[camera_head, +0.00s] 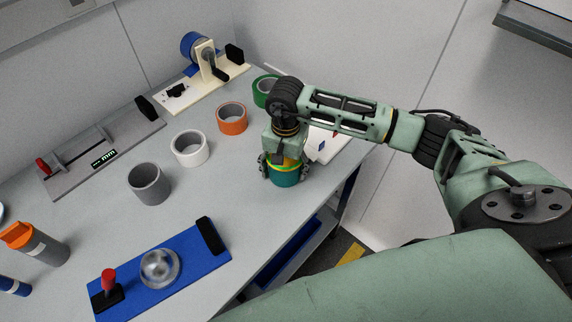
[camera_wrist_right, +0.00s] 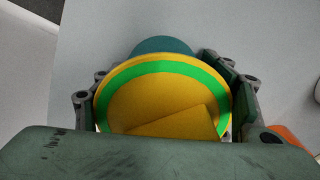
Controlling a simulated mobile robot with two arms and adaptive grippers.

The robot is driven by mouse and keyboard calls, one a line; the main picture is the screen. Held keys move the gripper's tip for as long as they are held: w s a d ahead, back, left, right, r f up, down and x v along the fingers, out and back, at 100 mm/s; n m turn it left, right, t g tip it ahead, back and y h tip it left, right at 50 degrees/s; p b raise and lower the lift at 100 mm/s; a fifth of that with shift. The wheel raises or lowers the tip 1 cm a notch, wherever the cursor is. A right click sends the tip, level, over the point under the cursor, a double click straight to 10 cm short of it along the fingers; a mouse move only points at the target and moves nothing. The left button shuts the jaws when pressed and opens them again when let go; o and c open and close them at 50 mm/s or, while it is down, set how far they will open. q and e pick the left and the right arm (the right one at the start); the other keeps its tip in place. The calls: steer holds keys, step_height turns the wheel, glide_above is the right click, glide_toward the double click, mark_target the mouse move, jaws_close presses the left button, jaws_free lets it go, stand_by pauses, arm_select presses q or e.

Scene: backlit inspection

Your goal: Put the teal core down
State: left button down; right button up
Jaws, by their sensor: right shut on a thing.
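The teal core (camera_head: 286,175) is below my right gripper (camera_head: 281,167) in the head view, near the table's front edge. My right gripper is shut on it, with fingers on both sides. The right wrist view shows the core's yellow top with a green ring (camera_wrist_right: 165,95) between the fingers of the right gripper (camera_wrist_right: 168,100), and a strip of teal (camera_wrist_right: 163,46) beyond it. I cannot tell whether the core's underside touches the table. My left gripper is not in view.
Grey (camera_head: 149,184), white (camera_head: 190,148), orange (camera_head: 232,118) and green (camera_head: 266,91) rolls stand in a diagonal row on the table (camera_head: 215,190). A blue board (camera_head: 190,257) with a clear dome lies in front. The table between the rolls and board is clear.

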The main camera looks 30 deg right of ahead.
steer(key=shift+f, duration=0.15)
steer(key=o, duration=1.2)
steer(key=shift+o, duration=0.2)
steer(key=shift+r, duration=0.3)
step_height(320, 180, up, 11)
steer(key=b, duration=0.2)
steer(key=shift+f+b, duration=0.2)
steer(key=shift+b, duration=0.15)
steer(key=shift+r, duration=0.6)
